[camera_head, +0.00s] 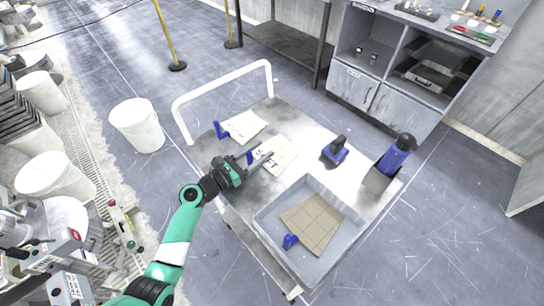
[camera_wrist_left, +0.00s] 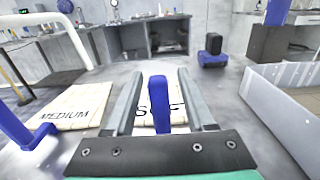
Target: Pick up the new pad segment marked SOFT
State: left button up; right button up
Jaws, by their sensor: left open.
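The SOFT pad segment (camera_head: 278,152) is a flat cream piece lying on the cart top, with a blue upright tab (camera_wrist_left: 159,103) at its near edge. In the left wrist view the pad (camera_wrist_left: 178,115) is partly hidden behind the tab and fingers. My left gripper (camera_head: 262,161) is open and low over the pad's near edge. In the left wrist view its fingers (camera_wrist_left: 158,85) stand on either side of the blue tab, with gaps showing. My right gripper is not in view.
The MEDIUM pad segment (camera_wrist_left: 62,112) with its own blue tab (camera_wrist_left: 25,130) lies to the left. A grey tray (camera_head: 262,222) holding a tan gridded pad (camera_head: 312,222) is on the right. Blue-and-black tools (camera_head: 335,150) stand farther right. A white rail (camera_head: 225,83) rises at the cart's far end.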

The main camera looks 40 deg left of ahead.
pick_arm(q)
grip_shut()
dwell(1.4)
